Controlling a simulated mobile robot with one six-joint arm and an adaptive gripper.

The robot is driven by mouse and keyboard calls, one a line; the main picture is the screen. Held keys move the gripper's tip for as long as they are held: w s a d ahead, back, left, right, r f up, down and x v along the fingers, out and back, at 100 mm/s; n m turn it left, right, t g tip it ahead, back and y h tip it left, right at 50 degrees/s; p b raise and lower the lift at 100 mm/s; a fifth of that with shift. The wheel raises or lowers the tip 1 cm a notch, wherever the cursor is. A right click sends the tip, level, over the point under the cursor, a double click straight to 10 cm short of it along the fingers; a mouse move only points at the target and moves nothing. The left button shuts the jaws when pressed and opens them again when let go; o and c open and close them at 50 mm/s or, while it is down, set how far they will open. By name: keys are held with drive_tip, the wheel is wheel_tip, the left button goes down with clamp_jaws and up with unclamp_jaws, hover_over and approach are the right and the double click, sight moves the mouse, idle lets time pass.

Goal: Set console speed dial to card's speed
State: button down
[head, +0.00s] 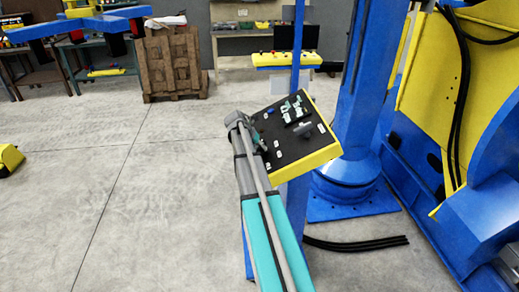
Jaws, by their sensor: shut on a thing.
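The console (317,150) is a tilted black panel with yellow sides on a blue post. Several small pale and grey-green controls and labels sit on its face, too small to read. My gripper (261,143) is at the panel's left edge, small and dark beside my grey wrist. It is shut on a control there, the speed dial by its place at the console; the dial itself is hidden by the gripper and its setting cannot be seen. I cannot make out a card with a speed on it.
A blue column (352,100) stands just behind the console, with a large yellow and blue machine (430,90) at the right. Black cables (355,244) lie on the floor. A wooden pallet stack (172,62) and benches stand at the back.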

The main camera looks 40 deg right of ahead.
drive_tip(key=shift+w+f+m, duration=0.1)
drive_tip(key=shift+m, duration=0.2)
drive_tip(key=m, duration=0.3)
drive_tip(key=shift+w, duration=0.1)
drive_tip(key=m+g, duration=0.1)
drive_tip(key=m, duration=0.4)
drive_tip(key=shift+b, duration=0.4)
drive_tip(key=m+g, duration=0.1)
drive_tip(key=m, duration=0.3)
drive_tip(key=shift+w+m, duration=0.15)
drive_tip(key=shift+m, duration=0.15)
drive_tip(key=m, duration=0.4)
drive_tip(key=shift+m+g, duration=0.3)
drive_tip(key=shift+m, duration=0.1)
drive_tip(key=m, duration=0.3)
drive_tip(key=m+y, duration=0.1)
drive_tip(key=m, duration=0.2)
drive_tip(key=shift+w+d+m+y+p, duration=0.1)
drive_tip(key=shift+d+m+y+p, duration=0.05)
drive_tip(key=shift+m+y+p, duration=0.2)
drive_tip(key=m, duration=0.3)
drive_tip(key=shift+m+y, duration=0.25)
drive_tip(key=shift+d+m+p, duration=0.1)
drive_tip(key=shift+m+p, duration=0.3)
drive_tip(key=shift+m, duration=1.3)
drive_tip(key=shift+y, duration=0.3)
